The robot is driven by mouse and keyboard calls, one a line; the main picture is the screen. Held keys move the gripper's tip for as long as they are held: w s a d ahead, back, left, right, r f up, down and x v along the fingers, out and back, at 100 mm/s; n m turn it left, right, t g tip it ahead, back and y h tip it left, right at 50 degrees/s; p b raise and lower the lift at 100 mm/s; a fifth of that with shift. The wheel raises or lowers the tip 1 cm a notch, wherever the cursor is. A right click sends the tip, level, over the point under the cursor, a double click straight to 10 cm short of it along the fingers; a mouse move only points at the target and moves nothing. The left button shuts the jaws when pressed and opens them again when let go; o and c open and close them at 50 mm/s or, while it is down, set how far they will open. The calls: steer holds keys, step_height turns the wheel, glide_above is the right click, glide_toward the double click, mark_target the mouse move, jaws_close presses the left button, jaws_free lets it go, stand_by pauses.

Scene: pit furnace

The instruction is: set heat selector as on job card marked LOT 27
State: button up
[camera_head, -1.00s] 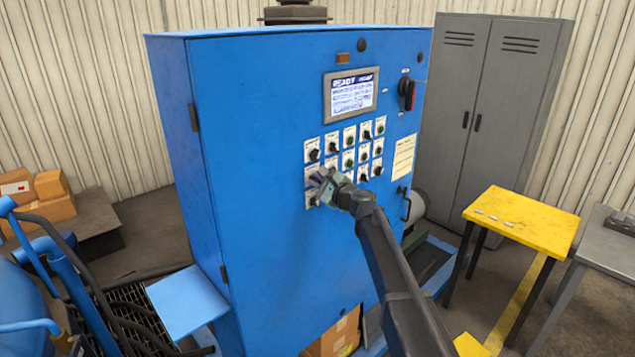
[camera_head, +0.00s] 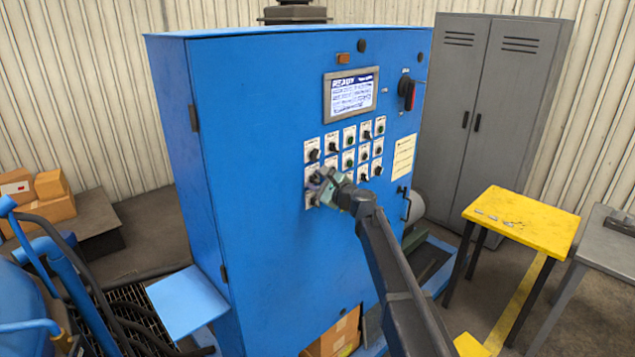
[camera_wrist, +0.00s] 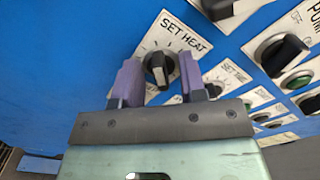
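The heat selector is a black knob (camera_wrist: 158,69) on a white plate (camera_wrist: 181,36) lettered SET HEAT, in the wrist view. My gripper (camera_wrist: 157,82) is open, with one purple finger on each side of the knob. The right finger is close to the knob and a gap shows at the left; I cannot tell whether either touches. In the head view my gripper (camera_head: 322,184) is at the lower left of the switch panel and hides the knob. A pale paper sheet (camera_head: 403,157) is on the cabinet front; its writing is too small to read.
A SET TIME knob (camera_wrist: 236,88) and a pump switch (camera_wrist: 282,54) are to the right of SET HEAT. A lit display (camera_head: 351,93) is above the switches on the blue cabinet (camera_head: 270,240). A yellow table (camera_head: 520,220) with small items stands right.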

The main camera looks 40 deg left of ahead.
steer(key=s+d, duration=0.1)
steer(key=d, duration=0.9)
steer(key=shift+s+d, duration=0.2)
steer(key=shift+d, duration=0.1)
steer(key=s+d+f+n+g+h+b, duration=0.35)
steer(key=s+d+f+n+h, duration=0.45)
steer(key=d+f+n, duration=0.6)
steer(key=s+d+f+m+h+b, duration=0.1)
steer(key=s+d+f+h+b, duration=0.2)
steer(key=d, duration=1.3)
steer(key=s+d+f+m+h+b, duration=0.1)
steer(key=s+d+f+h+b, duration=0.2)
steer(key=d+f, duration=0.5)
steer(key=s+d+f+m+h+b, duration=0.1)
steer(key=s+d+f+h+b, duration=0.2)
steer(key=d, duration=2.2)
step_height(320, 180, down, 2)
steer(key=shift+s+d+f+t+h+b, duration=0.25)
steer(key=shift+s+d+t+h+b, duration=0.1)
steer(key=shift+t+h+b, duration=0.1)
